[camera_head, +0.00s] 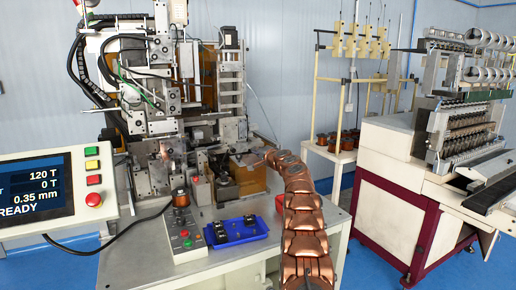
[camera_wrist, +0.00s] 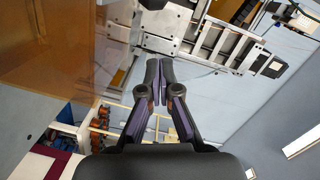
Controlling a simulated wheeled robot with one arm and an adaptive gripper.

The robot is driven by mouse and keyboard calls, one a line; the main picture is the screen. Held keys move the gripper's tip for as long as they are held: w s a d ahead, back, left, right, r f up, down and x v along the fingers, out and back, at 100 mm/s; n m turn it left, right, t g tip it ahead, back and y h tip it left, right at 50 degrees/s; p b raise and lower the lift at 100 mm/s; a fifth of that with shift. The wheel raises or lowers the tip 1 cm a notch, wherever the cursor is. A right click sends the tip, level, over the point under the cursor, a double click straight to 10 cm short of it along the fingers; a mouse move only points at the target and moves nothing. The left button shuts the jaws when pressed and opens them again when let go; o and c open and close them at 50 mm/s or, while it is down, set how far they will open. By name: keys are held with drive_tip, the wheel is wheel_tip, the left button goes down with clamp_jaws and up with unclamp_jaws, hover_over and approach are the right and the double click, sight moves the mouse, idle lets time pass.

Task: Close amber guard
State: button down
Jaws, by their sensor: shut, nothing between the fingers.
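The amber guard shows in the head view as an orange-brown panel (camera_head: 252,179) beside the winder's right side, partly hidden by machine parts and my arm. In the wrist view, a large see-through amber sheet (camera_wrist: 50,40) fills the upper left. My gripper (camera_wrist: 158,68) is shut and empty, its dark fingertips together, to the right of the amber sheet in that view. I cannot tell whether it touches the guard. In the head view my gripper (camera_head: 246,159) is small and dark at the end of my copper-coloured arm, close to the winder.
The coil winder (camera_head: 165,90) stands on a grey bench (camera_head: 135,262). A blue tray (camera_head: 236,231) and a button box (camera_head: 182,238) lie in front of it. A display panel (camera_head: 50,190) is at the left. A second machine (camera_head: 420,190) and a spool rack (camera_head: 345,75) stand at the right.

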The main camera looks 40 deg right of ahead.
drive_tip(key=shift+w+r, duration=0.15)
drive_tip(key=shift+f, duration=0.2)
drive_tip(key=shift+w+a+f, duration=0.2)
drive_tip(key=shift+w+a, duration=0.1)
drive_tip(key=shift+a, duration=0.25)
drive_tip(key=shift+w+a+f, duration=0.15)
drive_tip(key=shift+w+a, duration=0.1)
drive_tip(key=shift+a, duration=0.25)
drive_tip(key=shift+w+a+f, duration=0.2)
drive_tip(key=shift+w+a, duration=0.1)
drive_tip(key=shift+a, duration=0.25)
drive_tip(key=shift+a, duration=0.1)
drive_tip(key=shift+w+f+b, duration=0.1)
drive_tip(key=shift+b, duration=0.35)
